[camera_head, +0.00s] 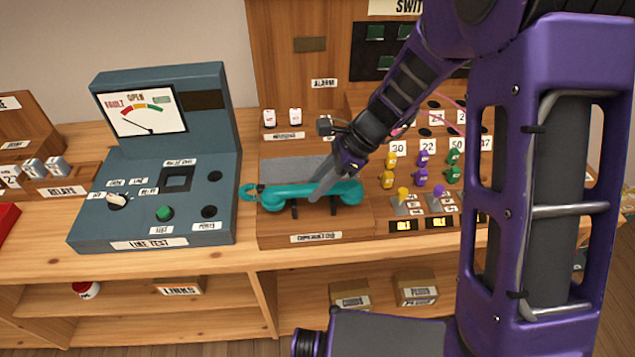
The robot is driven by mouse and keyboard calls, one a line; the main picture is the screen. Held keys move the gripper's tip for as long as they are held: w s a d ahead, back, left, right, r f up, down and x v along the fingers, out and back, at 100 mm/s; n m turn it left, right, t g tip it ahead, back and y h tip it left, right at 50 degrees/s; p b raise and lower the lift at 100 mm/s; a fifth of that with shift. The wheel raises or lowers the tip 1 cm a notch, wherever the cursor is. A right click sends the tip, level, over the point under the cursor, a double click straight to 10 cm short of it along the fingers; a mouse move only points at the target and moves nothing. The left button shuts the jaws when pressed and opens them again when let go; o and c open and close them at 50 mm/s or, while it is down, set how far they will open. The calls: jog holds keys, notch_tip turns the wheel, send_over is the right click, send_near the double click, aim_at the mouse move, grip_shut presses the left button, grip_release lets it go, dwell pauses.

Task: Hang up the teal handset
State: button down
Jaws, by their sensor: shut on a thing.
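The teal handset (285,194) lies level across the dark cradle prongs (294,208) at the front of the wooden switchboard console. From this view I cannot tell whether it rests fully on the prongs or hovers just above them. A teal coiled cord end (248,192) shows at its left end. My gripper (318,192) comes down from the upper right and is shut on the handset near its middle. The fingers hide part of the handle.
A blue-grey line test box (90,228) with a meter stands close on the left. Yellow, purple and green plugs (421,168) and small levers (402,195) stand right of the handset. A tall wooden panel (285,55) rises behind. Shelves below hold small boxes (350,297).

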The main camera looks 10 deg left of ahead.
jog(key=shift+f+b, duration=0.5)
jog(key=shift+f, duration=0.35)
jog(key=shift+c, duration=1)
grip_release()
jog(key=shift+r, duration=0.1)
jog(key=shift+r+p, duration=2.1)
jog(key=shift+r, duration=1.6)
